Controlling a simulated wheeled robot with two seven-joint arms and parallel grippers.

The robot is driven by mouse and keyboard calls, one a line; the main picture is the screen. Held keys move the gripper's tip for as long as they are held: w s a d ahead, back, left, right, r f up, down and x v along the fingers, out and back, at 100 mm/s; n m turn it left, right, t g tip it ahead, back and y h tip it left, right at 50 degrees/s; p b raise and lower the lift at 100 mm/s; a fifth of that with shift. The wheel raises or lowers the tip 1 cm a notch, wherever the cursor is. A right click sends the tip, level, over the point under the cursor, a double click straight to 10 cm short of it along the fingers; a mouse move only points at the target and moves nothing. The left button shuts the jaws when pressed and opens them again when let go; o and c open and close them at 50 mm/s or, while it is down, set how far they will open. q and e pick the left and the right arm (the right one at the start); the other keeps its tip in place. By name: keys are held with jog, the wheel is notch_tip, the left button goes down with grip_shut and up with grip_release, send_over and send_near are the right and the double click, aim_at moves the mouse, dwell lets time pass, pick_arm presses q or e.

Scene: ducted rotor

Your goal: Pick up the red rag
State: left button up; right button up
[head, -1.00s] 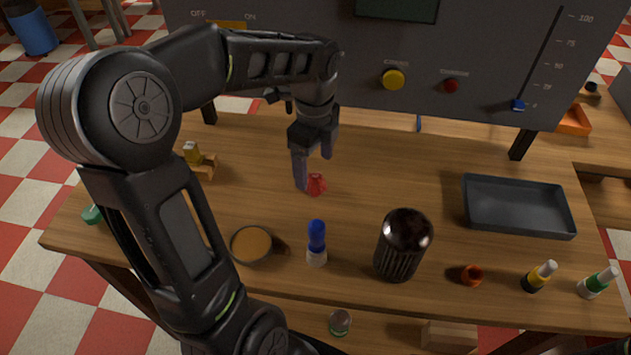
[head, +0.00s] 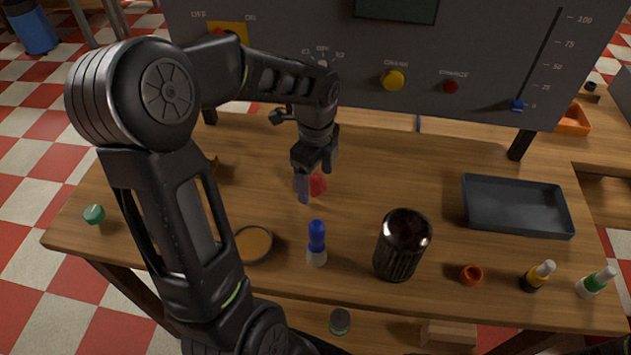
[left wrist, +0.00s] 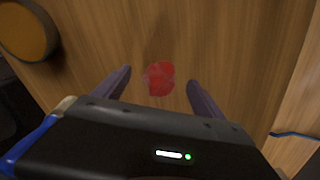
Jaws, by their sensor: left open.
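The red rag (head: 317,184) is a small crumpled red piece on the wooden table, near the middle. In the left wrist view the rag (left wrist: 159,78) lies between and just beyond my two fingertips. My left gripper (head: 312,185) is above the table at the rag and partly covers it in the head view. Its fingers (left wrist: 158,82) are apart with nothing held between them. I cannot tell the exact height of the fingertips over the table. My right gripper is not in view.
In front of the rag stand a blue-capped bottle (head: 317,243) and a dark ribbed cylinder (head: 402,245). A round shallow dish (head: 252,244) is at the left. A grey tray (head: 516,206) is at the right. A large grey control panel (head: 300,68) rises behind.

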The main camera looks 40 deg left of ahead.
aim_at(315, 175)
pick_arm(q)
jog(key=shift+c, duration=0.4)
jog(key=c, duration=1.4)
jog(key=shift+o, duration=0.2)
notch_tip(315, 175, up, 10)
